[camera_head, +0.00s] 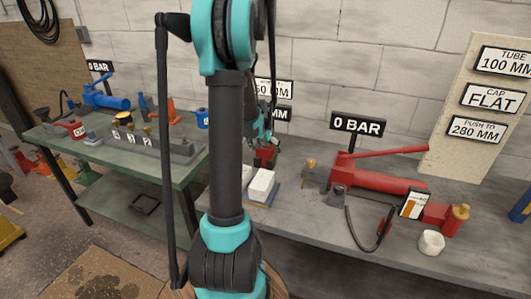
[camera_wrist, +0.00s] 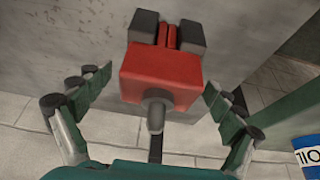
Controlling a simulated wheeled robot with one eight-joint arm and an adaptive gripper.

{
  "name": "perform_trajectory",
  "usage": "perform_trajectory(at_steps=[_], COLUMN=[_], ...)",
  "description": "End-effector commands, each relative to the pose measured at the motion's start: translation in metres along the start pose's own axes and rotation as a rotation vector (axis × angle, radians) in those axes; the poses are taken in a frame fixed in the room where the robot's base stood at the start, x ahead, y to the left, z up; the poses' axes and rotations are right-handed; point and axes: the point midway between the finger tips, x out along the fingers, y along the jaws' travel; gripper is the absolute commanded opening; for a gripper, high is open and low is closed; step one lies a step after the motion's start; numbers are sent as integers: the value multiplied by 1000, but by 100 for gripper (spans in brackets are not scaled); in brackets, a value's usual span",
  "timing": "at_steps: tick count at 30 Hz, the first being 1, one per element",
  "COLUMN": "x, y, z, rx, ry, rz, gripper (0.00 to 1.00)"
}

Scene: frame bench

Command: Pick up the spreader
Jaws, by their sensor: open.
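The spreader (camera_wrist: 160,72) is a red block with two dark grey jaws at its top end and a grey stem at its lower end in the wrist view. In the head view the spreader (camera_head: 265,156) is a small red shape on the grey bench, partly hidden by my arm. My gripper (camera_wrist: 157,86) is open, with one finger on each side of the spreader and visible gaps between fingers and block. In the head view my gripper (camera_head: 263,132) is just above the spreader, partly behind my arm.
A white block on a blue base (camera_head: 262,187) lies in front of the spreader. A red hand pump (camera_head: 375,180) with a hose stands to the right, near a white roll (camera_head: 431,242). A green bench (camera_head: 75,150) with several tools is at left. A blue can (camera_wrist: 308,155) is at the wrist view's edge.

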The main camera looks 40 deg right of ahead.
Motion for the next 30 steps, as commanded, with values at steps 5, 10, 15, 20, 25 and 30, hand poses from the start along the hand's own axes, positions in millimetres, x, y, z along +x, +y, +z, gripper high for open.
perform_trajectory(at_steps=[5, 10, 15, 20, 25, 30], x=[8, 8, 7, 7, 7, 7], y=[0, 0, 0, 0, 0, 0], z=[0, 0, 0, 0, 0, 0], rx=[0, 0, 0, 0, 0, 0], ry=[0, 0, 0, 0, 0, 0], rz=[0, 0, 0, 0, 0, 0], gripper=[93, 93, 74, 55, 34, 12])
